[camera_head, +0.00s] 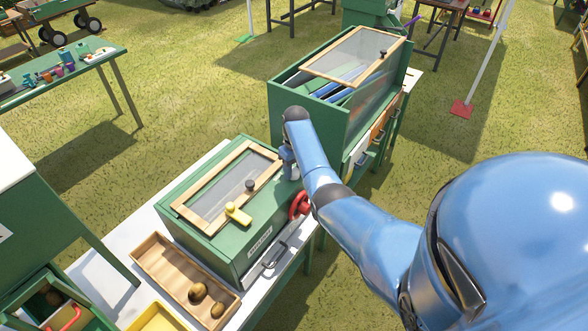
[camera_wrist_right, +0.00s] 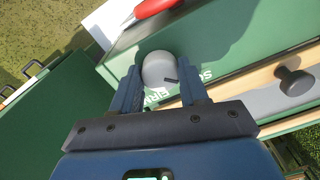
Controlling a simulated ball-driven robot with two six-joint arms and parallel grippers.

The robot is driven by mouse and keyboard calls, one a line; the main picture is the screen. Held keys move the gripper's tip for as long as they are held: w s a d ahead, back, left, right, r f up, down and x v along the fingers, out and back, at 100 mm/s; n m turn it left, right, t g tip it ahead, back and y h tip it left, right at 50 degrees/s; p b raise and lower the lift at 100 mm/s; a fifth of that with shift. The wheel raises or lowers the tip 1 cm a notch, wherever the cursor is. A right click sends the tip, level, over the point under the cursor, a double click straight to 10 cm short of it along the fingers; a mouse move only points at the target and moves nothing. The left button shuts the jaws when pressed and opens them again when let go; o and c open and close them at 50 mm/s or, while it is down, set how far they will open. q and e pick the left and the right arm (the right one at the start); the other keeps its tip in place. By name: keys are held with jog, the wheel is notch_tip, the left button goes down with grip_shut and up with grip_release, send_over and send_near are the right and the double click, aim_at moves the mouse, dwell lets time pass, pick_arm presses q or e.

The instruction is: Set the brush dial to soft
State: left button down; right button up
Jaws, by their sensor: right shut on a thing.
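The brush dial, a round pale grey knob (camera_wrist_right: 158,70), sits on the green top of the machine (camera_head: 235,245). A short dark mark on the knob points right in the wrist view. White lettering lies beside the knob, partly hidden by the fingers, so I cannot read the setting. My right gripper (camera_wrist_right: 160,88) has its two blue fingers on either side of the knob and is shut on it. In the head view my right gripper (camera_head: 288,160) is at the machine's back right corner, with the knob hidden. My left gripper is not in view.
A wooden tray (camera_head: 165,266) with potatoes-like brown lumps lies in front. A taller green cabinet (camera_head: 300,110) stands behind.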

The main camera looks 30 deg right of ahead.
aim_at(294, 170)
jog(key=shift+r, duration=0.1)
dwell(0.3)
jog(key=o, duration=1.1)
jog(key=shift+c, duration=0.2)
notch_tip(294, 170, up, 11)
jog(key=b, duration=0.2)
jog(key=shift+d, duration=0.2)
jog(key=shift+f, duration=0.2)
